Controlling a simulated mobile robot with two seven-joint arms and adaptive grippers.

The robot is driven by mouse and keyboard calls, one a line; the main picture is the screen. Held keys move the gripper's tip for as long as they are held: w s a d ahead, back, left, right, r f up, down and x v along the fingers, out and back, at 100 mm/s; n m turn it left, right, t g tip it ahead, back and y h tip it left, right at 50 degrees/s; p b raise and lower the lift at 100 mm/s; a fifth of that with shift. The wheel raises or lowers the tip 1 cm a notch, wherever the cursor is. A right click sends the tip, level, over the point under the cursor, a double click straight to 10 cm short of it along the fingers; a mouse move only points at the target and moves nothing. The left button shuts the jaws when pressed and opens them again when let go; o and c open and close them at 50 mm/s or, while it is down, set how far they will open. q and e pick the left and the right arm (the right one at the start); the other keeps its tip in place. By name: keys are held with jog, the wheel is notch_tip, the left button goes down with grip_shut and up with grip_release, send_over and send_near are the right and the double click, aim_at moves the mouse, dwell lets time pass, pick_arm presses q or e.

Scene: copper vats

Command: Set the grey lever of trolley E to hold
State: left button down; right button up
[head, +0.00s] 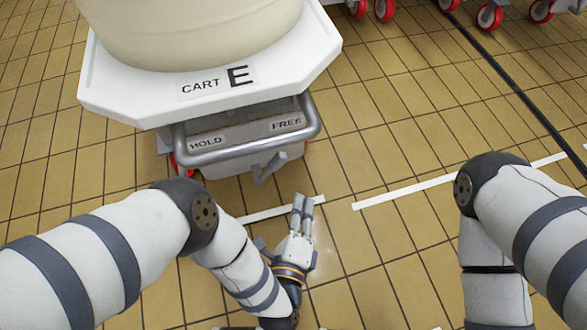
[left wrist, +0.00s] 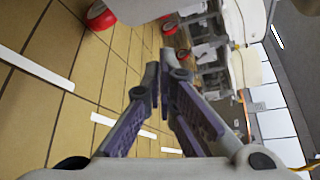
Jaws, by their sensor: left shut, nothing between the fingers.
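Trolley E (head: 130,104) has a white top marked "CART E". Below it, a grey panel between the ends of a grey handle bar (head: 250,136) reads HOLD at left and FREE at right. The grey lever (head: 268,169) sticks out below the bar, right of the panel's middle and leaning toward the FREE side. My left gripper (head: 303,200) is shut and empty, just right of and below the lever in the picture, apart from it. Its closed fingers show in the left wrist view (left wrist: 160,72); I cannot make out the lever there. My right gripper is out of view.
A large cream vat (head: 190,30) stands on the trolley. Other trolleys with red wheels (head: 490,17) stand at the top right. The tiled floor (head: 400,110) is clear right of the trolley, with white floor lines (head: 415,191) in front.

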aim_at(271, 169)
pick_arm(q)
jog(key=shift+w, duration=0.1)
jog(key=f+b+x, duration=0.1)
jog(key=b+x, duration=0.3)
jog(key=x, duration=0.6)
jog(key=shift+s+a+r+p, duration=0.15)
jog(key=shift+a+r, duration=0.25)
jog(key=shift+a, duration=0.25)
jog(key=shift+s+a+r+p, duration=0.1)
jog(key=shift+a+r+p, duration=0.1)
jog(key=shift+a+r, duration=0.35)
jog(key=shift+a+r+p, duration=0.15)
jog(key=shift+a+r, duration=0.15)
jog(key=shift+a, duration=0.4)
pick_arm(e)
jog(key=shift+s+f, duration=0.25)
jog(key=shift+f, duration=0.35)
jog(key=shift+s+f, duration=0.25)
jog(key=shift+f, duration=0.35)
